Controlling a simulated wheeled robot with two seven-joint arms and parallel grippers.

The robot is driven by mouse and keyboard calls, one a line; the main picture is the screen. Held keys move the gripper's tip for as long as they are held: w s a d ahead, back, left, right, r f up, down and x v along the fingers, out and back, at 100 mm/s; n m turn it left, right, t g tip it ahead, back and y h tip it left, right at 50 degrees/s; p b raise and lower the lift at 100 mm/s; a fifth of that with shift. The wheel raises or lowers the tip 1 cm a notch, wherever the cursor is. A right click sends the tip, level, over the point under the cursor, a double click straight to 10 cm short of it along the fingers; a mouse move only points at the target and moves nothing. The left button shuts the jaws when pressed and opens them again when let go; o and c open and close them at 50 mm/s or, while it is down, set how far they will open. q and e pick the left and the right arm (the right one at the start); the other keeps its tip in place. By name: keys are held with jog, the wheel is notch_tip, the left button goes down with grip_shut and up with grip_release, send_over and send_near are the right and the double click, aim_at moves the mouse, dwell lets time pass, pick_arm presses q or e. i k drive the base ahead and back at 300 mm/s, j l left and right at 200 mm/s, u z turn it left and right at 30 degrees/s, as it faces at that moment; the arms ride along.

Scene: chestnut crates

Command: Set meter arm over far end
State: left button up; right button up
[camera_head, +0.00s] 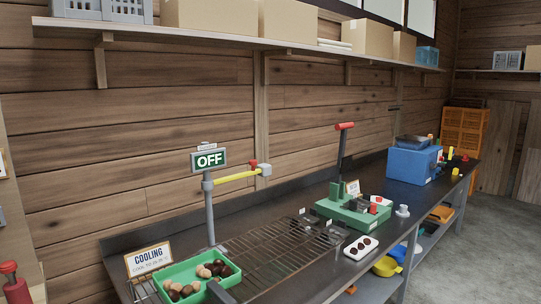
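The meter arm (236,176) is a yellow bar on a grey upright post (210,215). It points to the right, with a red knob (253,164) and a grey piece at its tip. A green tray (182,268) of brown and pale round chestnuts is at the rack's near end, beside a COOLING sign (148,259). Neither gripper can be made out.
A green device (350,210) with a tall red-topped lever (344,145) stands past the rack. A white tray (360,248) with dark pieces lies in front. A blue box (412,165) is farther along. A shelf (220,40) with cartons runs above. Floor at right is clear.

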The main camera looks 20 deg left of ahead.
aim_at(264, 170)
jog(key=i+l, duration=0.1)
jog(key=i, duration=0.8)
